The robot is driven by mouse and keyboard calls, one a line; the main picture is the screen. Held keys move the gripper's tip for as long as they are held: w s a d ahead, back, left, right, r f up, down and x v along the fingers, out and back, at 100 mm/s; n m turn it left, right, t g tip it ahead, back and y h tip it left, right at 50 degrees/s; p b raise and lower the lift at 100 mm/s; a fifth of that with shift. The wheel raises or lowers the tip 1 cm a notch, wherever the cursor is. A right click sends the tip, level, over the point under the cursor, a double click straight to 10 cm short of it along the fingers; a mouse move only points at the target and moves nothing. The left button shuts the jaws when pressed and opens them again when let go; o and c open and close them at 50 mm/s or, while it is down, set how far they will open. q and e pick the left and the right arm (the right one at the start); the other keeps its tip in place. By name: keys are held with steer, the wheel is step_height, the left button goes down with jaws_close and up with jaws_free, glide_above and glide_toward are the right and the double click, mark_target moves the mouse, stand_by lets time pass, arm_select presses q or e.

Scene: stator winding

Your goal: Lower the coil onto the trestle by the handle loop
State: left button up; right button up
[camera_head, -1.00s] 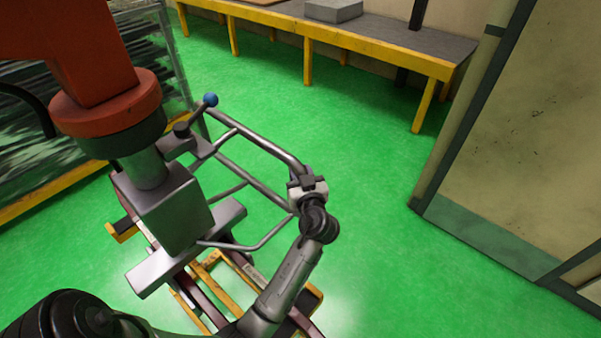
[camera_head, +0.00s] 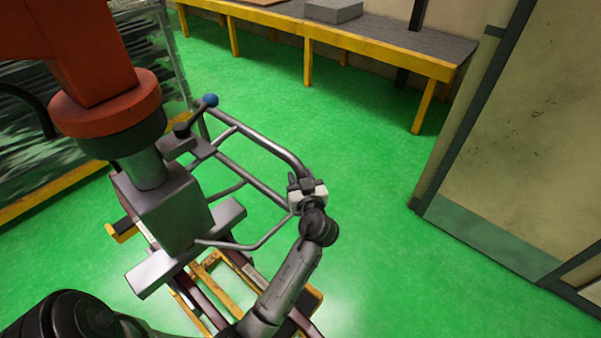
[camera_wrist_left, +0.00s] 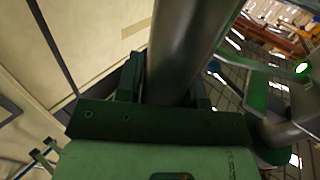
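The handle loop (camera_head: 262,140), a grey tube frame, reaches right from a grey metal block (camera_head: 175,218) under an orange hoist arm (camera_head: 100,100). My left gripper (camera_head: 307,186) is at the loop's right end, its fingers around the tube. In the left wrist view the thick tube (camera_wrist_left: 185,45) passes between the two fingers, which look closed on it. The yellow trestle (camera_head: 215,285) stands below the block. Long maroon bars (camera_head: 240,262) lie there, possibly the coil; the block and my arm hide much of them, and I cannot tell whether they touch the trestle. My right gripper is out of view.
A yellow-edged bench (camera_head: 370,40) with a grey box (camera_head: 333,10) stands along the back wall. A glazed rack (camera_head: 150,60) is at the left. A large beige panel (camera_head: 530,140) stands at the right. The green floor between is clear.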

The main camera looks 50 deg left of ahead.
arm_select(q)
steer(key=o, duration=0.3)
steer(key=shift+s+d, duration=0.15)
steer(key=shift+d, duration=0.05)
steer(key=shift+o, duration=0.7)
steer(key=shift+a+r, duration=0.1)
steer(key=shift+r, duration=0.1)
steer(key=b+v, duration=0.1)
steer(key=v, duration=0.6)
steer(key=shift+d, duration=0.25)
steer(key=shift+f, duration=0.1)
